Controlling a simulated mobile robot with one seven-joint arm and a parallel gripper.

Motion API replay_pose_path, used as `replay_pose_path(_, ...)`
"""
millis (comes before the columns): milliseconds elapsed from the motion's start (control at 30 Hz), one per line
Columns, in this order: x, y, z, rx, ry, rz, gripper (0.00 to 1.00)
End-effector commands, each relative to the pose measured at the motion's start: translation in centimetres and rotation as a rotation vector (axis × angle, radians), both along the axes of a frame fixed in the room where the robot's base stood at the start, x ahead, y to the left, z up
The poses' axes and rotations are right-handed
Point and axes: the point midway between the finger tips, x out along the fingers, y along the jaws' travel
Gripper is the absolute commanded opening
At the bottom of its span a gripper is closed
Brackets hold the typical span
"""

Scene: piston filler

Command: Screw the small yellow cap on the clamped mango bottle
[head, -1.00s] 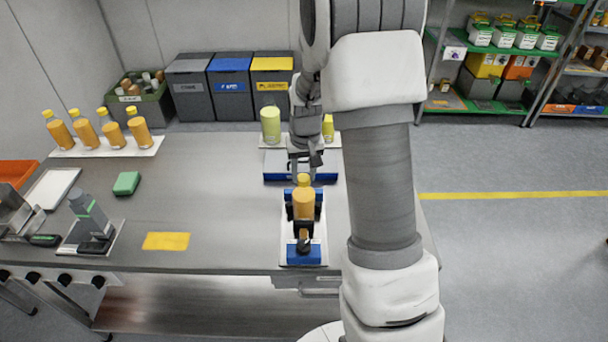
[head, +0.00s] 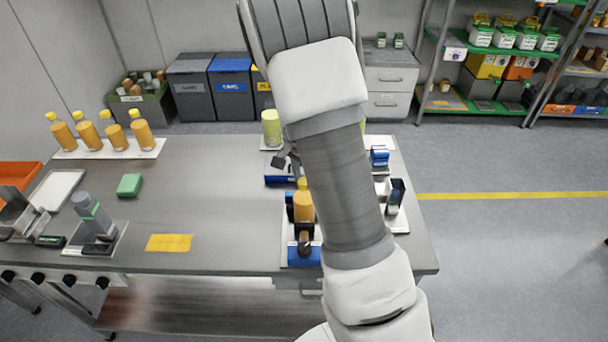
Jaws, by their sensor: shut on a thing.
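The mango bottle (head: 303,207) stands upright in the dark and blue clamp (head: 304,253) near the table's front edge. A small yellow top (head: 302,184) shows at its mouth, and I take it for the yellow cap. How it seats on the neck is too small to tell. My gripper (head: 287,161) is mostly hidden behind my own arm. The fingertips' contact is hidden.
Several capped mango bottles (head: 115,135) stand on a white board at the left. A light green bottle (head: 271,127) stands behind. Small blue-black fixtures (head: 380,157) are at the right.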

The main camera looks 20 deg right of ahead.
Motion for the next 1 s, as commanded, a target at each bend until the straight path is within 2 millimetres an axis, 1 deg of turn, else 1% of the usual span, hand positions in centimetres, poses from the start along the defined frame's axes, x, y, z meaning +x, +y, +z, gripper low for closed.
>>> replay_pose_path(167,0.07,-0.01,0.05,0.000,-0.002,-0.001,0.00)
replay_pose_path(200,0.07,-0.01,0.05,0.000,-0.002,0.000,0.47)
replay_pose_path(267,0.07,-0.02,0.04,0.000,-0.002,0.000,0.57)
replay_pose_path(300,0.06,-0.01,0.03,0.000,-0.002,0.000,0.65)
replay_pose_path(367,0.05,-0.01,0.02,0.000,-0.001,0.001,0.74)
replay_pose_path(767,0.02,-0.01,-0.05,0.000,0.000,0.005,0.74)
replay_pose_path(867,0.00,-0.05,-0.28,0.002,-0.001,0.059,0.74)
replay_pose_path(1000,0.00,-0.10,-0.42,0.002,-0.003,0.229,0.74)
